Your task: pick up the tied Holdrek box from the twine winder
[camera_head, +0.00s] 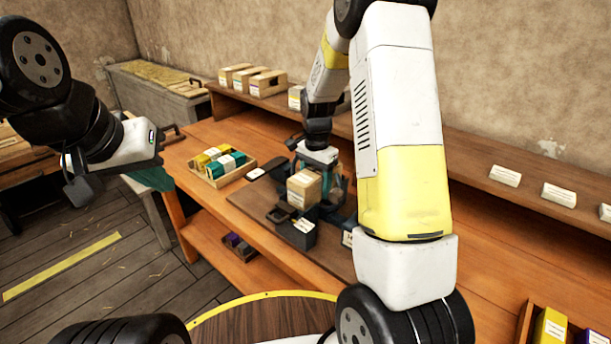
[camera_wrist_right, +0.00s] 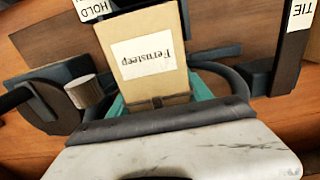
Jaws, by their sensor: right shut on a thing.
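A tan box (camera_head: 303,188) stands at the twine winder (camera_head: 297,232) on the bench. In the right wrist view the tan box (camera_wrist_right: 150,62) has a white label seen upside down; it seems to read "Fernsteep", not Holdrek. A dark band crosses the box near my gripper. The winder's dark frame (camera_wrist_right: 52,100) and a knob flank it, with plates marked HOLD and TIE. My right gripper (camera_head: 320,170) is shut on the box; its fingertips are mostly hidden. My left gripper (camera_head: 122,163) is open and empty, left of the bench.
A wooden tray (camera_head: 245,173) with yellow and teal packs stands left of the winder. Boxes (camera_head: 236,76) line the back shelf, and white label cards (camera_head: 505,176) stand further right. A crate (camera_head: 524,325) is at the lower right. My right arm hides part of the bench.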

